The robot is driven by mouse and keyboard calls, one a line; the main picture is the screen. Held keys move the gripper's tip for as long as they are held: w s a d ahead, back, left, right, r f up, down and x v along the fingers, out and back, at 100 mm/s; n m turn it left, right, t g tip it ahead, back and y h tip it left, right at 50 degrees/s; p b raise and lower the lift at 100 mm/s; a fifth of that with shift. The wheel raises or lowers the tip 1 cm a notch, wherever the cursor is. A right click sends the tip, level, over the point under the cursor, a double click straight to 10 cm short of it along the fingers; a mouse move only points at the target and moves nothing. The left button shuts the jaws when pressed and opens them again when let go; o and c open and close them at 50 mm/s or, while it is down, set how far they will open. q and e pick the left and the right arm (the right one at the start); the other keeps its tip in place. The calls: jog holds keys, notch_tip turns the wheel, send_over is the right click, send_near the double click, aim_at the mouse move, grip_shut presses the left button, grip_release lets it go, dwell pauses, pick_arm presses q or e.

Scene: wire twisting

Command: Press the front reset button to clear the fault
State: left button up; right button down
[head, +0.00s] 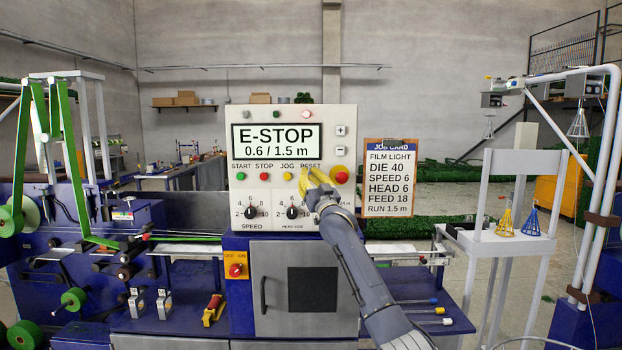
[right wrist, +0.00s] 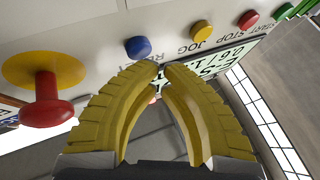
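The control panel (head: 270,222) stands at the centre, its screen (head: 277,142) reading "E-STOP 0.6 / 1.5 m". My right gripper (head: 305,177) is in front of the RESET label and hides the button below it in the head view. In the right wrist view, the blue reset button (right wrist: 138,47) shows just beyond and left of my yellow fingertips (right wrist: 163,67). The fingertips are together with nothing seen between them, and I cannot tell a touch on the button. My left gripper is not in view.
The red mushroom emergency stop (head: 341,178) on its yellow disc is close right of my gripper; it also shows in the right wrist view (right wrist: 45,102). The yellow JOG (head: 288,177), red STOP (head: 264,176) and green START (head: 240,176) buttons are left. A job card (head: 390,180) hangs right.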

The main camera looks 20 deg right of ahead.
jog(key=shift+w+d, duration=0.25)
jog(key=shift+w, duration=0.35)
dwell(0.9)
jog(key=shift+s+a, duration=0.1)
jog(key=shift+s, duration=0.05)
dwell(0.3)
jog(key=shift+s+a, duration=0.15)
jog(key=shift+s, duration=0.5)
jog(key=shift+s+a, duration=0.3)
jog(key=shift+s, duration=0.5)
jog(key=shift+s+a, duration=0.25)
jog(key=shift+s, duration=0.5)
jog(key=shift+s+a, duration=0.3)
jog(key=shift+s, duration=0.5)
